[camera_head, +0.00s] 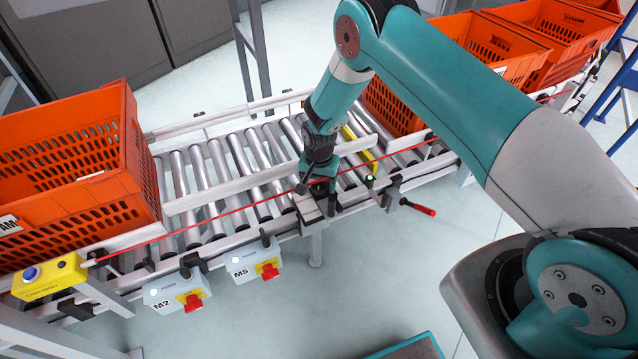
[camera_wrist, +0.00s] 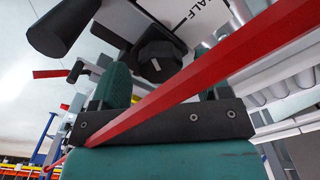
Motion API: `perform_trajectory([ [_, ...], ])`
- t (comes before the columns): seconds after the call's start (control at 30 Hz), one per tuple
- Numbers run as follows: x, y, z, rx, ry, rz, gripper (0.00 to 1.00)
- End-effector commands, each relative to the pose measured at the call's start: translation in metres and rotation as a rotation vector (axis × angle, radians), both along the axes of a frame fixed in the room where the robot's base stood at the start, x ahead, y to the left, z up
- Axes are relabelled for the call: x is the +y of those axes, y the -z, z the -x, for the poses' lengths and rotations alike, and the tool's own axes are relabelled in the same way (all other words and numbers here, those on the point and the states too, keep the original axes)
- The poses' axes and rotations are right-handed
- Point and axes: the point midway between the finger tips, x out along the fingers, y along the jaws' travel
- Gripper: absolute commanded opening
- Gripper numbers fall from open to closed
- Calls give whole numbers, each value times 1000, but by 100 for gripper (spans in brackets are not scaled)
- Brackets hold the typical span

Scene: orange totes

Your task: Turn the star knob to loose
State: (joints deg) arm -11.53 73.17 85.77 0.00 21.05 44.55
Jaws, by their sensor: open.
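The star knob (camera_wrist: 158,62) is a dark, many-sided knob with a white mark in the wrist view. My gripper (camera_wrist: 165,82) is open, with one teal finger at each side of the knob's near end. I cannot tell whether the fingers touch it. In the head view my gripper (camera_head: 325,197) is low at the conveyor's front rail and hides the knob.
A red cord (camera_head: 230,211) runs along the conveyor front; it crosses before my gripper in the wrist view (camera_wrist: 200,88). Control boxes M2 (camera_head: 172,293) and M5 (camera_head: 250,261) hang left. A red-handled lever (camera_head: 417,208) is at right. An orange tote (camera_head: 75,170) stands left.

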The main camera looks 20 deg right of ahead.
Motion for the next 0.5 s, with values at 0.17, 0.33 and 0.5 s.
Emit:
perform_trajectory([
  [0.17, 0, 5, 0, 0, 0, 0, 70],
  [0.33, 0, 5, 0, 0, 0, 0, 70],
  [0.5, 0, 5, 0, 0, 0, 0, 35],
])
